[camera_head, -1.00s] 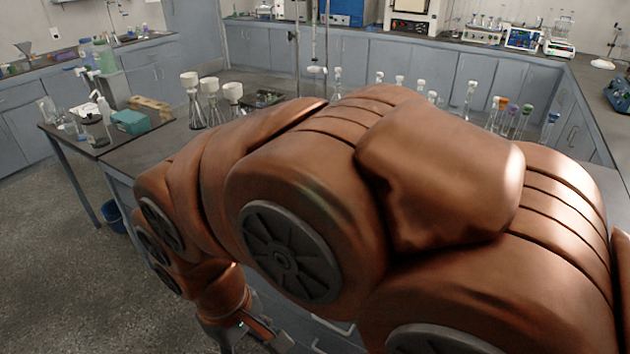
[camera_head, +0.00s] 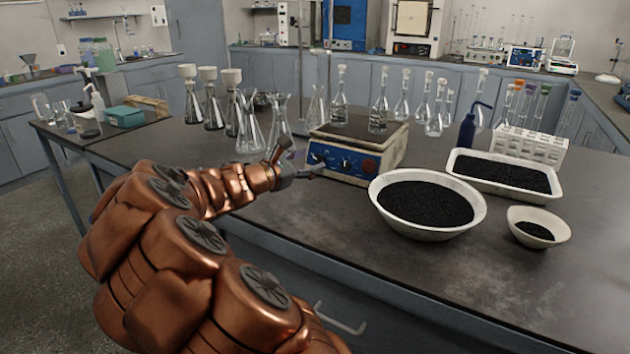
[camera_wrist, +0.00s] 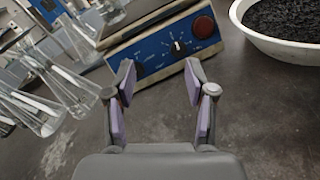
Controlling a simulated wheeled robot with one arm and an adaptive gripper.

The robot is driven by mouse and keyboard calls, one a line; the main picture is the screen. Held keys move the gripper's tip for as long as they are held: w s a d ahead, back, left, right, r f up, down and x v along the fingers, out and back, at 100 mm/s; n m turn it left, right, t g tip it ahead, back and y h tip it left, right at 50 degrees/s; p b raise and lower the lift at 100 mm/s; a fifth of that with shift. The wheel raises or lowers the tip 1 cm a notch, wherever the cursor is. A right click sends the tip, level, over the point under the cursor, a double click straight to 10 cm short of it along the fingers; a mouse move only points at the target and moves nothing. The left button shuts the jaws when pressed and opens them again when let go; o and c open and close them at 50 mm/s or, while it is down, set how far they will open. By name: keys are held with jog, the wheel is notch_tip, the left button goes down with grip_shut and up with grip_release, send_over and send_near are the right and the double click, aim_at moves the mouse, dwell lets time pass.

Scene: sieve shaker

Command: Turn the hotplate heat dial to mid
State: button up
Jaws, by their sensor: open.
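The hotplate (camera_head: 385,160) is a cream box with a dark top and a blue front panel. In the wrist view, the panel (camera_wrist: 155,51) carries a dark dial with a white pointer (camera_wrist: 178,47), surrounded by scale marks. Its pointer is roughly upward in that view. Another dark knob (camera_wrist: 139,66) sits to its left, partly behind a finger. A round red part (camera_wrist: 203,27) is at the panel's right. The labels are too small to read surely. My gripper (camera_head: 297,164) is open and empty in front of the panel, fingers toward it (camera_wrist: 159,75).
A large bowl of black grains (camera_head: 428,235) stands right of the hotplate. A white tray (camera_head: 452,181) and a small bowl (camera_head: 552,238) lie farther right. Glass flasks (camera_head: 250,144) stand close left of the hotplate, near my gripper. The front right bench top is clear.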

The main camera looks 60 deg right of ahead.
aim_at(317, 159)
jog(key=w+d+f+n, duration=0.1)
jog(key=w+d+f+n+t+b, duration=0.1)
jog(key=w+f+n, duration=0.1)
jog(key=w+d+f+n+t+h+b, duration=0.1)
jog(key=w+f, duration=0.1)
jog(key=shift+w+d+f+n, duration=0.1)
jog(key=shift+f+n, duration=0.05)
jog(key=shift+n, duration=0.15)
jog(key=shift+d+b, duration=0.5)
jog(key=shift+d, duration=3.35)
grip_shut()
